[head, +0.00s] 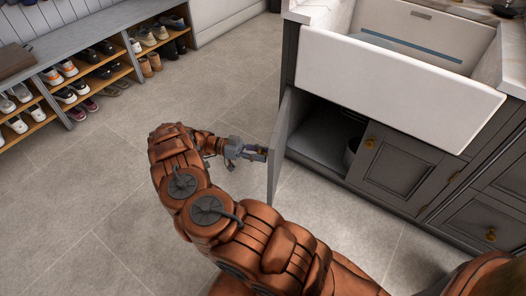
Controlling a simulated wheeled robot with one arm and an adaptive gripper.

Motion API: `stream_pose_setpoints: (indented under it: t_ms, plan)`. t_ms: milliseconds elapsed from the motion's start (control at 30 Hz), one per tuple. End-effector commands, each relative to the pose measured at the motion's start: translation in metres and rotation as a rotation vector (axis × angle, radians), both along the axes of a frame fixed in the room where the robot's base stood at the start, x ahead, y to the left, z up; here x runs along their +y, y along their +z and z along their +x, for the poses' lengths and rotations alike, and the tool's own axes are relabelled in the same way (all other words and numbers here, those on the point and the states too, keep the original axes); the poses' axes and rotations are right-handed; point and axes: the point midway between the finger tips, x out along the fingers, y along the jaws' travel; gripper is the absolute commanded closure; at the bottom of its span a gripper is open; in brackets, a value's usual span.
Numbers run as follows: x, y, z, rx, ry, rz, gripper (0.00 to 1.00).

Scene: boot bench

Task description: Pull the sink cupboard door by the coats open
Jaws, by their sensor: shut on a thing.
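The sink cupboard door (281,133) is a grey panel standing swung out from the cabinet, seen nearly edge-on.
A white apron sink (400,88) sits above the cupboard. The right cupboard door (399,166) with a brass knob is shut. A shoe bench (97,68) with several pairs stands at the back left. Tiled floor (100,190) is clear between bench and cabinet.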

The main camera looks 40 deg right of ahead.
Motion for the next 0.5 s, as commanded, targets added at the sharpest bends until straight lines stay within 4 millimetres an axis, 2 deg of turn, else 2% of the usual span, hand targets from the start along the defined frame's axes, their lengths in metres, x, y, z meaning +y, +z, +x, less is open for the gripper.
stream_pose_setpoints:
  t_ms: [200,233,467,500]
  plan:
    - [0.0003,0.0013,0.0022,-0.001,0.008,-0.004,1.00]
    - [0.0003,0.0014,0.0021,-0.001,0.008,-0.004,0.61]
    - [-0.0004,0.0008,0.0012,-0.001,0.004,-0.003,0.37]
    - [-0.0004,0.0007,0.0010,-0.001,0.004,-0.003,0.37]
